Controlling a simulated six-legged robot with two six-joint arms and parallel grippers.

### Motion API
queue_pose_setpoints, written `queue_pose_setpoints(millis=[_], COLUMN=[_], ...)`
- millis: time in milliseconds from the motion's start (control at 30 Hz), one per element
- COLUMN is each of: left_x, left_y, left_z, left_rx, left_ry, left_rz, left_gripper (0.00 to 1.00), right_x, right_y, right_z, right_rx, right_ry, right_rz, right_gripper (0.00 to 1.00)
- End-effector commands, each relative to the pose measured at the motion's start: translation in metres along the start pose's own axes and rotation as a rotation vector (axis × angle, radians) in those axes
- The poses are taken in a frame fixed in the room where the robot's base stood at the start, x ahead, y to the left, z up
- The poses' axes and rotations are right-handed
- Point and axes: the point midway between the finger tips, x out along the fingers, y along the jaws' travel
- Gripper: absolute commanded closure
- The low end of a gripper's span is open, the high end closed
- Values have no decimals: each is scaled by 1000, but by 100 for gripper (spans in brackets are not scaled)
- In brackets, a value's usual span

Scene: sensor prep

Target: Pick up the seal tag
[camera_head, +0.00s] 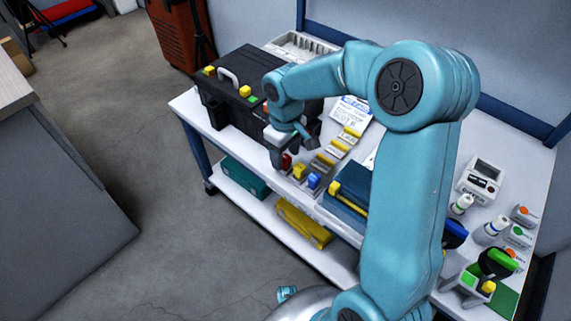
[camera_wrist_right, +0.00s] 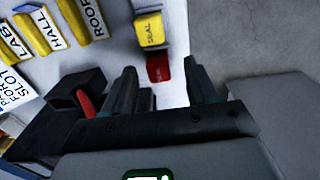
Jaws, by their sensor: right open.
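A red tag (camera_head: 286,161) stands at the front edge of the white bench, at the end of a row with a yellow tag (camera_head: 299,172) and a blue tag (camera_head: 313,181). In the right wrist view the yellow tag (camera_wrist_right: 150,30) bears lettering that looks like SEAL; the red tag (camera_wrist_right: 158,68) has lettering too small to read. My right gripper (camera_head: 290,150) points down over the red end of the row. Its fingers (camera_wrist_right: 162,80) are apart and empty, with the red tag showing between and just beyond their tips. My left gripper is out of view.
A black case (camera_head: 232,90) stands behind at the left. Yellow-labelled slots (camera_head: 335,152), LAB, HALL and ROOF, lie behind the tags. A dark blue box (camera_head: 350,190) is to the right. Instruments and bottles (camera_head: 482,178) occupy the far right.

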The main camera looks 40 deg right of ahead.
Motion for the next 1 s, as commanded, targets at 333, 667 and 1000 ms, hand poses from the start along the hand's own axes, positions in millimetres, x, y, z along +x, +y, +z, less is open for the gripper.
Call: queue_pose_setpoints(millis=[333,667,1000], left_x=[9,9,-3], left_y=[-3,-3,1], left_z=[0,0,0], left_rx=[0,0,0], left_ry=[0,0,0], left_rz=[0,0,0], left_gripper=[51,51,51], right_x=[24,24,-6], right_y=[2,2,2], right_z=[-1,-1,-2], right_rx=[0,0,1], right_ry=[0,0,4], right_rz=[1,0,1], right_gripper=[43,96,96])
